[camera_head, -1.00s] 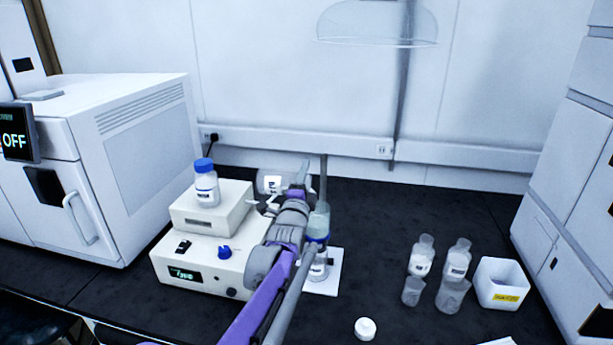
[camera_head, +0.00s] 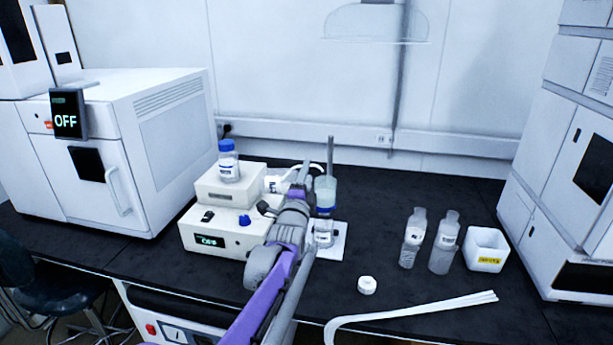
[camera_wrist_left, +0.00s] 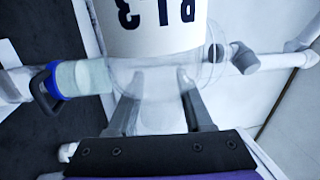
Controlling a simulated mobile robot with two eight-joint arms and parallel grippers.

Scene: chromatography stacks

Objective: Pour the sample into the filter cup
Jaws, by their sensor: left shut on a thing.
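My left gripper (camera_head: 297,186) is shut on a clear sample bottle (camera_head: 273,184) with a white label. The bottle lies tilted well over on its side, partly behind the gripper, and fills the middle of the left wrist view (camera_wrist_left: 150,95). The filter cup (camera_head: 326,188), with a blue band, stands upright just right of the gripper, above a clear receiving bottle (camera_head: 323,238). In the left wrist view the cup (camera_wrist_left: 82,76) holds pale liquid and appears close to the held bottle. I cannot tell whether liquid is flowing or remains in the held bottle. My right gripper is out of view.
A cream pump box (camera_head: 225,238) carries a blue-capped bottle (camera_head: 229,165) at left. Clear bottles (camera_head: 444,245), a white bin (camera_head: 487,250), a loose white cap (camera_head: 367,285) and white strips (camera_head: 420,308) are at right. Dark bench lies bare between them.

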